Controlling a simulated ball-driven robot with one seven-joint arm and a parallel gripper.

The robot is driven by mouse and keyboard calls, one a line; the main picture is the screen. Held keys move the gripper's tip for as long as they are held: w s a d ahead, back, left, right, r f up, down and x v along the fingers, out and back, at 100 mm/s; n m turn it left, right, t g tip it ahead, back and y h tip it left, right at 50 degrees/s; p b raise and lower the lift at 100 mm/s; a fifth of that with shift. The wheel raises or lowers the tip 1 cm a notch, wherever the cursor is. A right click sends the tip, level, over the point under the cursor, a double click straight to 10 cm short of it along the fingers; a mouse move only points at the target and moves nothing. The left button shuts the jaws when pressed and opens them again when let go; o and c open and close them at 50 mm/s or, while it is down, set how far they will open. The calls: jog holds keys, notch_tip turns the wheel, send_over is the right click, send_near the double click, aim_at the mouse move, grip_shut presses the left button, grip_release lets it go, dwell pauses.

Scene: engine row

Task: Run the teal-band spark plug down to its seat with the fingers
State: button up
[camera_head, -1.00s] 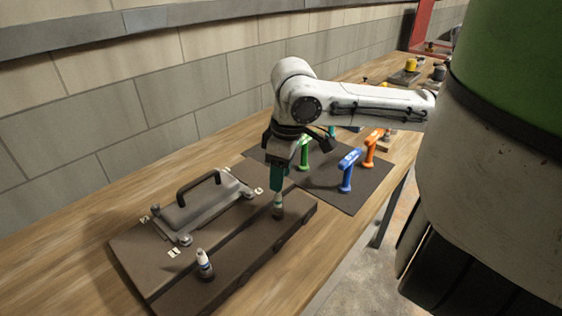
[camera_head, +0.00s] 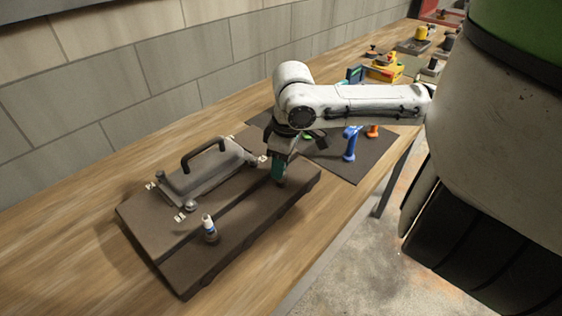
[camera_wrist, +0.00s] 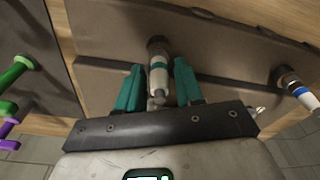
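The teal-band spark plug (camera_wrist: 159,76) is white with a teal ring and stands in a dark round opening of the brown engine block (camera_wrist: 225,85). In the wrist view it is between the two teal fingers of my gripper (camera_wrist: 159,84), with a narrow gap on each side, so the gripper looks open around it. How deep the plug sits cannot be told. In the head view my gripper (camera_head: 278,178) points down at the right end of the block (camera_head: 185,265), and its fingers mostly hide the plug.
A blue-band plug (camera_head: 210,229) stands near the block's front left; it also shows in the wrist view (camera_wrist: 297,88). A grey cover with a black handle (camera_head: 203,172) is on the block. Blue (camera_head: 350,143) and orange (camera_head: 373,131) tools stand on a dark mat (camera_head: 335,165).

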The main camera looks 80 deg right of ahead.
grip_shut()
jog(key=m+p, duration=0.1)
jog(key=m, duration=0.4)
jog(key=shift+m+h+p, duration=0.3)
jog(key=shift+m+p, duration=0.1)
jog(key=m+p, duration=0.2)
jog(key=m, duration=0.3)
jog(key=shift+r+m+g, duration=0.1)
jog(key=shift+m+g, duration=0.3)
jog(key=m+p, duration=0.2)
jog(key=m, duration=0.2)
jog(key=shift+s+g, duration=0.1)
jog(key=shift+g, duration=0.2)
jog(key=shift+d+f+m+h+p, duration=0.1)
jog(key=shift+f+m+h+p, duration=0.15)
jog(key=shift+m, duration=0.55)
jog(key=shift+o, duration=1.3)
grip_release()
jog(key=shift+r, duration=0.1)
